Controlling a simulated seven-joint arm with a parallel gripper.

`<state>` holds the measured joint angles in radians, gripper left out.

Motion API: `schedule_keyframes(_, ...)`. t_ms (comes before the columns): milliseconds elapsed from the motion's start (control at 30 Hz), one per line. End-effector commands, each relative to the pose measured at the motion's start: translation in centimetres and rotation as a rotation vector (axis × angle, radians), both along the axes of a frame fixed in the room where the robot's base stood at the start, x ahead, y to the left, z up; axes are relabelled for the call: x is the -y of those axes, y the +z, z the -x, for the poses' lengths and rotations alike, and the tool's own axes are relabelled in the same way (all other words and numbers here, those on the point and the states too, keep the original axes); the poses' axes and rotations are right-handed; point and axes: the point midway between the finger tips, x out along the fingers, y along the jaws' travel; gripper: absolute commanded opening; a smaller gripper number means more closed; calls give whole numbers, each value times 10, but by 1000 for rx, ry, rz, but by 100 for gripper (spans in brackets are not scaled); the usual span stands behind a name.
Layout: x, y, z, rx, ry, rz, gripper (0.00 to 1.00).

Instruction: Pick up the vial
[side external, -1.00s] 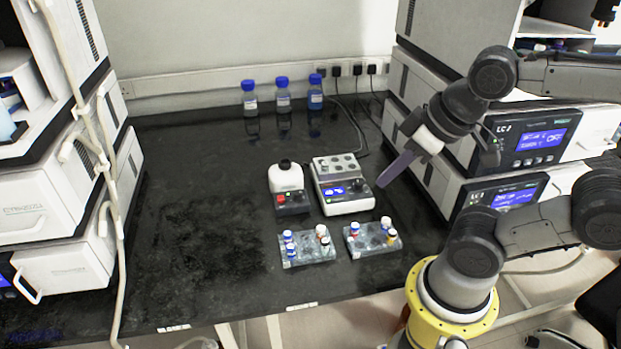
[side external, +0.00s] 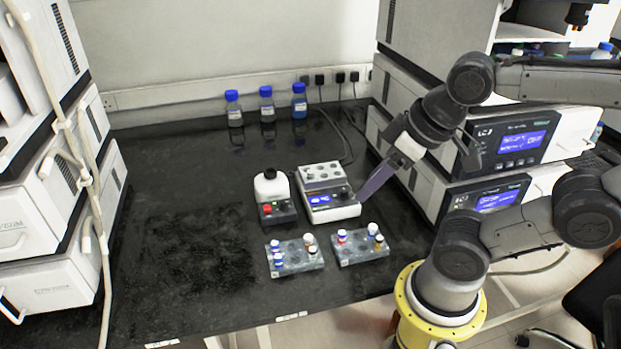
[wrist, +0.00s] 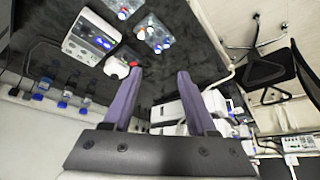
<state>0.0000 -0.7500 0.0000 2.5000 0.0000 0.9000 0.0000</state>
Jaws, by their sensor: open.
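Several small vials stand upright in two grey racks on the black bench. In the side view, the left rack (side external: 296,262) holds white- and blue-capped vials, including a blue-capped vial (side external: 278,259). The right rack (side external: 358,249) holds vials including a white-capped one (side external: 373,229). Which vial is meant cannot be told. My gripper (side external: 361,200) hangs above the bench, behind the right rack and right of the block device, apart from every vial. In the wrist view my gripper (wrist: 160,73) shows two separated purple fingers with nothing between them. The racks (wrist: 154,34) are beyond the fingertips.
A block device (side external: 333,211) with a lit screen and a small white-topped device (side external: 272,188) stand behind the racks. Blue-capped bottles (side external: 266,105) line the back wall. Stacked instruments (side external: 500,190) rise close to my arm on the right. The bench's left middle is clear.

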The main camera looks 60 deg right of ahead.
Motion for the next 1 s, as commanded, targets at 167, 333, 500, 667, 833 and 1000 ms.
schedule_keyframes(167, 0, 0, 0, 0, 0, 0, 62)
schedule_keyframes(333, 0, 0, 1, -3, -16, -8, 62)
schedule_keyframes(500, 0, 29, -13, 25, -110, -60, 62)
schedule_keyframes(667, 10, 63, -56, -1, -250, -110, 62)
schedule_keyframes(833, 34, 81, -115, -58, -421, -152, 62)
schedule_keyframes(1000, 75, 76, -177, -131, -598, -185, 62)
